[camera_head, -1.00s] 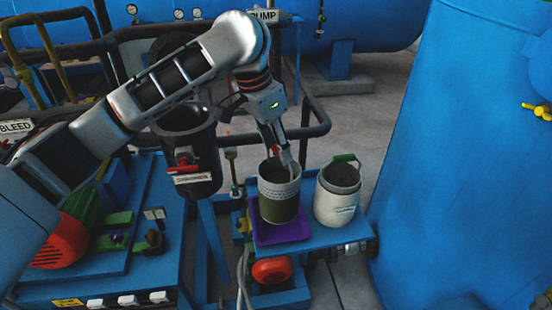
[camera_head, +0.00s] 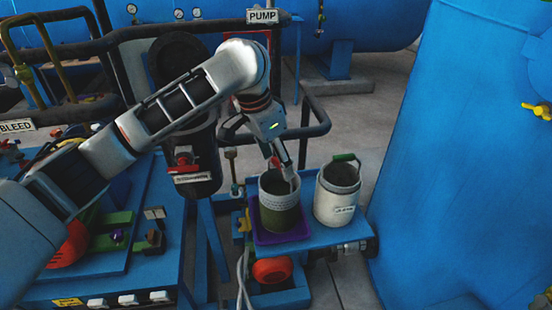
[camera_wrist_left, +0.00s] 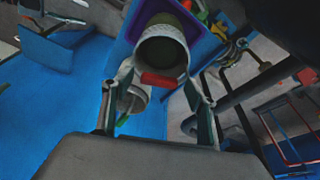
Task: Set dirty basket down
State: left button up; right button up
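The dirty basket (camera_head: 280,212), a grey-green cylinder with a pale perforated rim band, stands upright on a purple tray (camera_head: 262,238). In the left wrist view the basket (camera_wrist_left: 163,55) shows its open mouth and a red handle (camera_wrist_left: 159,80). My left gripper (camera_head: 286,170) reaches down to the basket's rim from above. In the left wrist view its fingers (camera_wrist_left: 159,76) are spread apart on either side of the red handle, with gaps showing. The basket's underside is hidden by the tray's edge. My right gripper is in no view.
A white pail (camera_head: 337,200) with a green handle stands close to the basket's right on the same blue stand (camera_head: 330,238). A black strainer vessel (camera_head: 192,150) and pipes are at the left. A large blue tank (camera_head: 450,150) fills the right.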

pick_arm(q)
jog(key=v, duration=1.2)
jog(key=shift+r, duration=0.2)
